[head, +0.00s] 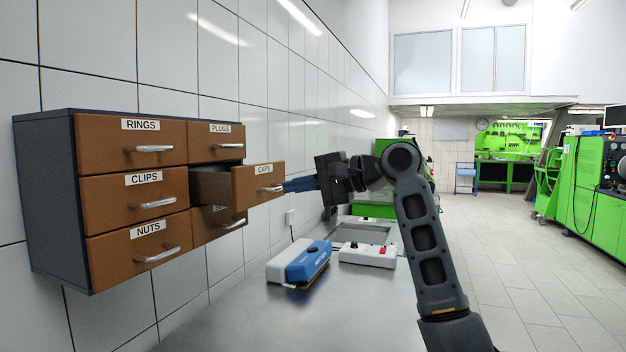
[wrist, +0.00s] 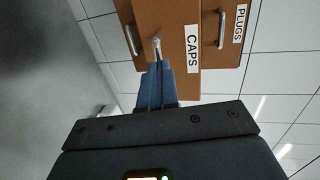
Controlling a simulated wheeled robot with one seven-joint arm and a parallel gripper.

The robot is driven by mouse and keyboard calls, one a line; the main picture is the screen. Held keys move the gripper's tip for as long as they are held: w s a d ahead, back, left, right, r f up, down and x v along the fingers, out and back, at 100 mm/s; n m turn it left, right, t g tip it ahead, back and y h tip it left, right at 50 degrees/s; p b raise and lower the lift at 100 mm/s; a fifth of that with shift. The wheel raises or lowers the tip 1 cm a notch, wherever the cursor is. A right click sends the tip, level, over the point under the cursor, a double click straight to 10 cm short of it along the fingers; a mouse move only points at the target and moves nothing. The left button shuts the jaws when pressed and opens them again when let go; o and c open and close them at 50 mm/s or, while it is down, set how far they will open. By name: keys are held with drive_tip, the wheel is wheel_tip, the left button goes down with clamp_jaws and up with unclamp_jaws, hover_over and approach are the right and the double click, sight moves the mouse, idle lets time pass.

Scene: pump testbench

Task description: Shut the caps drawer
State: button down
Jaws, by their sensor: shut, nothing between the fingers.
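The caps drawer (head: 258,184) is brown with a white CAPS label and a silver handle (head: 268,189). It stands pulled out from the right column of the wall cabinet (head: 45,205), with its grey side showing. My gripper (head: 287,186) is shut with nothing between its blue fingers. Its fingertips are at the front of the caps drawer, right at the handle. In the wrist view the caps drawer front (wrist: 180,50) lies ahead, and the fingertips (wrist: 158,66) are at the end of the handle; I cannot tell whether they touch.
The rings (head: 130,146), plugs (head: 215,142), clips (head: 135,196) and nuts (head: 140,250) drawers sit flush. The lower right drawer (head: 208,232) is partly hidden behind the caps drawer. Below is a metal bench (head: 285,325) with a blue and white device (head: 300,262) and a white control box (head: 367,255).

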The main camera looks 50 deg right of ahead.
sight(245, 182)
drive_tip(key=shift+w+a, duration=0.1)
drive_tip(key=shift+w, duration=0.15)
drive_tip(key=p+x, duration=0.1)
drive_tip(key=x, duration=0.2)
drive_tip(key=r+p+x, duration=0.1)
drive_tip(key=p+x, duration=0.1)
drive_tip(key=x, duration=0.2)
drive_tip(key=r+p+x, duration=0.1)
drive_tip(key=x, duration=0.3)
drive_tip(key=shift+w+r, duration=0.2)
drive_tip(key=shift+w, duration=0.2)
drive_tip(key=shift+a, duration=0.15)
drive_tip(key=shift+p, duration=0.3)
